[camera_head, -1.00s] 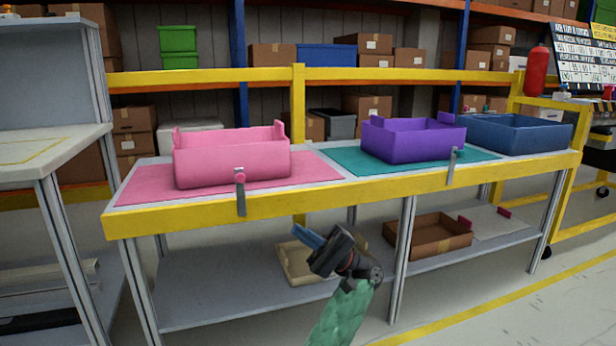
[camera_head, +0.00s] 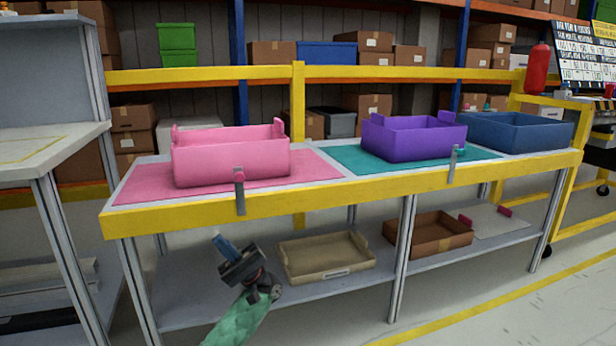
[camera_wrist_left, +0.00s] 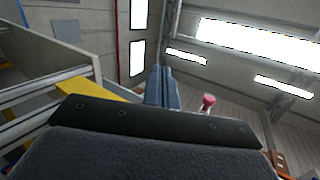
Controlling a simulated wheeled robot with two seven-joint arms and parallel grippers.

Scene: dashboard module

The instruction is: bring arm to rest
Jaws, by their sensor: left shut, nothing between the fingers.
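My left gripper (camera_head: 224,244) is in the head view, in front of the lower shelf of the workbench and below its yellow front edge. Its blue fingers point up and to the left. The fingers are shut with nothing between them. In the left wrist view the closed blue fingers (camera_wrist_left: 163,88) stand together, pointing up toward the ceiling lights. My left arm (camera_head: 236,322), in a green sleeve, comes in from the bottom edge. My right gripper is in neither view.
The workbench's yellow front edge (camera_head: 330,197) lies above the gripper. A pink bin (camera_head: 232,163), a purple bin (camera_head: 412,143) and a blue bin (camera_head: 515,134) stand on top. A beige tray (camera_head: 327,260) and a brown box (camera_head: 440,236) sit on the lower shelf. Floor at right is clear.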

